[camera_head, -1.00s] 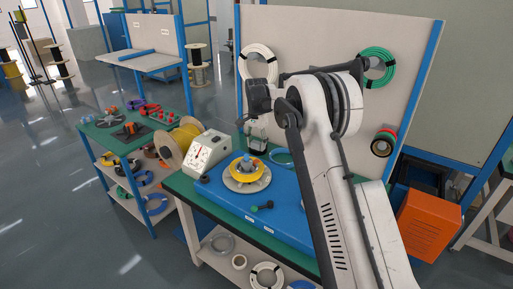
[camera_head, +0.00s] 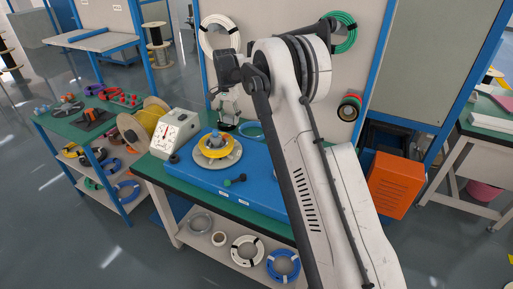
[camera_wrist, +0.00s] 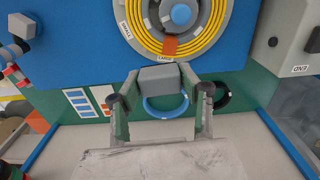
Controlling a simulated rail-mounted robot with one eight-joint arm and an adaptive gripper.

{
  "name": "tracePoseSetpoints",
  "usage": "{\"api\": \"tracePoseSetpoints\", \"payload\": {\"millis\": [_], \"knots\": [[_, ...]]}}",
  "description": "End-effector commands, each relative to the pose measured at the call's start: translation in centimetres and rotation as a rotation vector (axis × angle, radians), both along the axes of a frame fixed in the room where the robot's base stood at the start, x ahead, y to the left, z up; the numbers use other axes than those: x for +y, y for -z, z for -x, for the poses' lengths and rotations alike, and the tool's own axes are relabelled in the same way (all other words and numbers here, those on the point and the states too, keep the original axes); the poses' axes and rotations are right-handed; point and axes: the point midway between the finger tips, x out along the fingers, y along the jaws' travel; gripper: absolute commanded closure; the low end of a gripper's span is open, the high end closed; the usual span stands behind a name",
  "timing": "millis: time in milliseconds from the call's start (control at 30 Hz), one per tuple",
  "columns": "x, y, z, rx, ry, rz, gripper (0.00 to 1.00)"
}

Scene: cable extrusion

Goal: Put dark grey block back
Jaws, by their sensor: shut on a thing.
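The dark grey block (camera_wrist: 160,78) is between the two fingertips of my gripper (camera_wrist: 161,88) in the wrist view. My gripper is shut on it. In the head view my gripper (camera_head: 228,104) is above the back of the blue board, just behind the yellow spool. The block is too small there to make out clearly. The yellow spool (camera_wrist: 178,45) has a grey-blue centre and an orange mark near a "LARGE" label. In the head view the spool (camera_head: 216,150) sits on a round grey plate on the blue board (camera_head: 265,180).
A blue cable ring (camera_wrist: 166,107) lies behind the board, below the block in the wrist view. A white meter box (camera_head: 175,133) stands left of the spool. A panel with hanging coils (camera_head: 295,45) rises behind.

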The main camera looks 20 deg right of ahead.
Motion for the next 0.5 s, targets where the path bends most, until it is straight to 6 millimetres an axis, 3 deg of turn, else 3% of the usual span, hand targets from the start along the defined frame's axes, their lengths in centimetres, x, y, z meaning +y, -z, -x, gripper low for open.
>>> {"api": "tracePoseSetpoints", "payload": {"millis": [33,200,500], "knots": [[-0.9,1.4,0.3,0.0,0.007,0.0,0.86],[-3.4,3.7,1.2,0.0,0.024,0.0,0.86],[-6.8,6.3,2.6,-0.001,0.045,-0.001,0.86]]}}
